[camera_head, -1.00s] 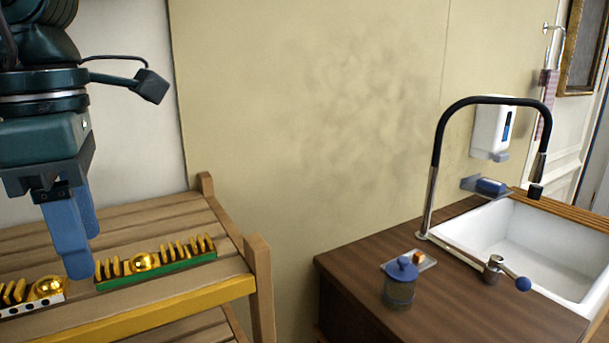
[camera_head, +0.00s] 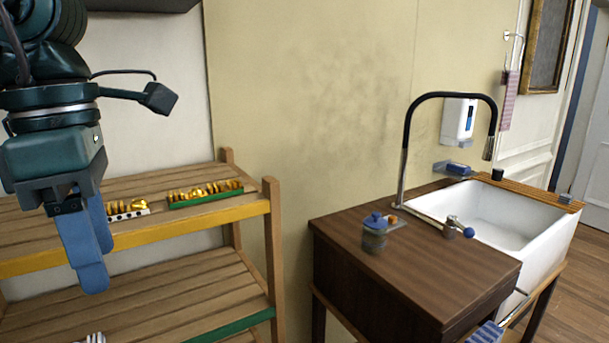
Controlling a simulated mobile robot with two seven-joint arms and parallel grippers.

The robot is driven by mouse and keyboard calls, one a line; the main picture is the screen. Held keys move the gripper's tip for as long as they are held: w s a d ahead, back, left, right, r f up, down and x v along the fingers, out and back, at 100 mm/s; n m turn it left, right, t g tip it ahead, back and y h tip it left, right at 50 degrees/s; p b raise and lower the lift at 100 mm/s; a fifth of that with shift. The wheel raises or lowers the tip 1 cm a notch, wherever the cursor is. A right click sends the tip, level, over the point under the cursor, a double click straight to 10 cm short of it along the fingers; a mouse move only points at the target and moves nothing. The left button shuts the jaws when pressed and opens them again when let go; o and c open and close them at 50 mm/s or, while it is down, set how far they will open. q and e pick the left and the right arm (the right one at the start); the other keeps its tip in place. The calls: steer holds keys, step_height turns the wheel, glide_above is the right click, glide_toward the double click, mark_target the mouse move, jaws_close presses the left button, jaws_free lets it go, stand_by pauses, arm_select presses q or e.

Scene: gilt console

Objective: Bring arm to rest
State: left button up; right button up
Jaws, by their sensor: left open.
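My left gripper (camera_head: 98,250) hangs down from the left arm at the left of the head view. Its blue fingers point downward, in front of the wooden shelf rack (camera_head: 150,284). The jaws are open and I see nothing held in them. One finger partly covers the other. My right gripper is not in the view.
On the rack's top shelf sit a green-edged holder (camera_head: 206,194) and a white holder (camera_head: 128,211), both with gold pieces. A dark wooden counter (camera_head: 430,265) carries a lidded jar (camera_head: 374,234), beside a white sink (camera_head: 500,222) with a black faucet (camera_head: 450,97). Wooden floor shows at right.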

arm_select(q)
steer(key=d+f+n+g+h, duration=0.2)
steer(key=d+g+h, duration=0.2)
steer(key=d+h, duration=0.6)
steer(key=d+f+n+g+h, duration=0.25)
steer(key=d+g+h, duration=0.25)
steer(key=d+h, duration=0.5)
steer(key=w+a+f+n+t+y, duration=0.2)
steer(key=w+f+n+t, duration=0.45)
steer(key=n+t, duration=0.7)
steer(key=w+a+f+n+t+y, duration=0.1)
steer(key=w+a+f+n+t, duration=0.2)
steer(key=w+f+n+t, duration=0.7)
steer(key=s+a+f+n+t+y, duration=0.3)
steer(key=s+a+f+n+y, duration=0.15)
steer(key=f+n+y, duration=0.55)
steer(key=s+a+f+n+g+y, duration=0.2)
steer(key=s+a+f+n+g, duration=0.1)
steer(key=s+f, duration=0.4)
steer(key=s+a+f+n+g+y, duration=0.2)
steer(key=s+f, duration=0.5)
steer(key=f, duration=0.5)
steer(key=shift+s+a+f+n+g, duration=0.15)
steer(key=shift+a+f+n+g, duration=0.15)
steer(key=shift+a+n+g, duration=0.7)
steer(key=shift+d, duration=0.25)
